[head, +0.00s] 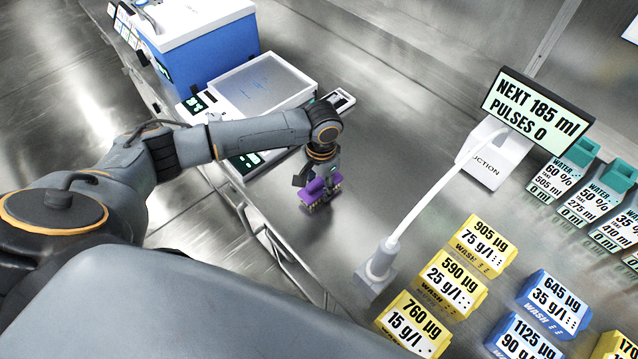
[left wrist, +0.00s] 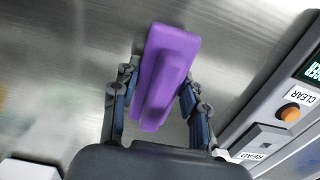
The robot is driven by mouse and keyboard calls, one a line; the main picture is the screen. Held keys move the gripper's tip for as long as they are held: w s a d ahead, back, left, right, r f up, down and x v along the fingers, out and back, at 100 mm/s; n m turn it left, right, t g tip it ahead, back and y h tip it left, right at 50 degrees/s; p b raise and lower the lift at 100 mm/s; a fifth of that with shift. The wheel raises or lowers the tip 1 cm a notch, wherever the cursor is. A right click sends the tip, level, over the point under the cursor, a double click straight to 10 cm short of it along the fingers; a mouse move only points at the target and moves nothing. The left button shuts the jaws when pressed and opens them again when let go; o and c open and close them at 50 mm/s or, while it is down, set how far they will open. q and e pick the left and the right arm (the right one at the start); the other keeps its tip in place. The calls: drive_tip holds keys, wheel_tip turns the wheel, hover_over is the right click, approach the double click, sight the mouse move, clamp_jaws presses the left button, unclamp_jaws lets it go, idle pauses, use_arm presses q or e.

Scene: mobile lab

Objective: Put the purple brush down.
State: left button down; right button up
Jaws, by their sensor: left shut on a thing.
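The purple brush (head: 318,191) is in my left gripper, at the end of the arm that comes in from the left. My left gripper (head: 318,180) points down over the metal bench (head: 300,245) and is shut on the brush. In the left wrist view the purple brush (left wrist: 165,75) lies between the two fingers of the left gripper (left wrist: 160,95), with bare metal behind it. I cannot tell whether its bristles touch the bench. My right gripper is not in view.
A scale-like device (head: 262,85) and a blue box (head: 205,50) stand behind the gripper. A white hose stand (head: 378,265), yellow blocks (head: 450,285), blue blocks (head: 555,300) and a display (head: 537,110) are to the right. Bare bench surrounds the brush.

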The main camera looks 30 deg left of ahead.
use_arm(q)
drive_tip(key=c, duration=0.7)
unclamp_jaws()
drive_tip(key=shift+f, duration=0.1)
drive_tip(key=r, duration=0.6)
drive_tip(key=r+b, duration=0.1)
drive_tip(key=r, duration=0.5)
drive_tip(key=shift+w+d+r, duration=0.1)
drive_tip(key=shift+w+r, duration=0.05)
drive_tip(key=shift+w, duration=0.05)
